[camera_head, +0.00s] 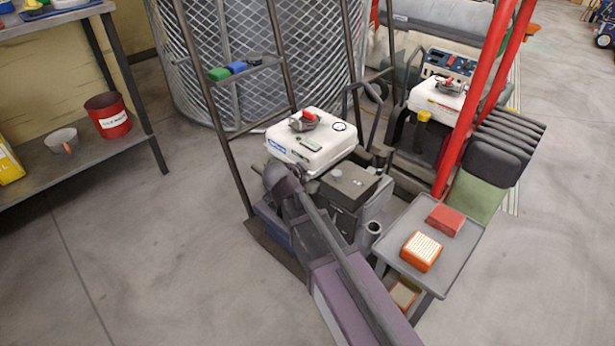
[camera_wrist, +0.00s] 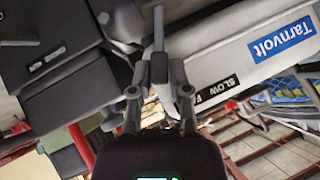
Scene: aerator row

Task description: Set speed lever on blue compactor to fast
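The compactor has a white-topped engine (camera_head: 308,143) with a blue Tarnvolt label and a blue lower part (camera_head: 272,228). Its white housing (camera_wrist: 235,60) also fills the upper right of the wrist view. The grey speed lever (camera_wrist: 158,28) stands out beside it, with its knob end between my fingertips. My gripper (camera_wrist: 159,72) is closed around the lever end, with fingers against both sides. In the head view, the gripper and lever are hidden behind my arm and the machine.
A second white-topped machine (camera_head: 437,98) stands behind right, beside red poles (camera_head: 475,100). A grey cart (camera_head: 455,255) with orange and red items is at the right. A shelf (camera_head: 85,150) holds a red bucket (camera_head: 108,115). Floor at the left is clear.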

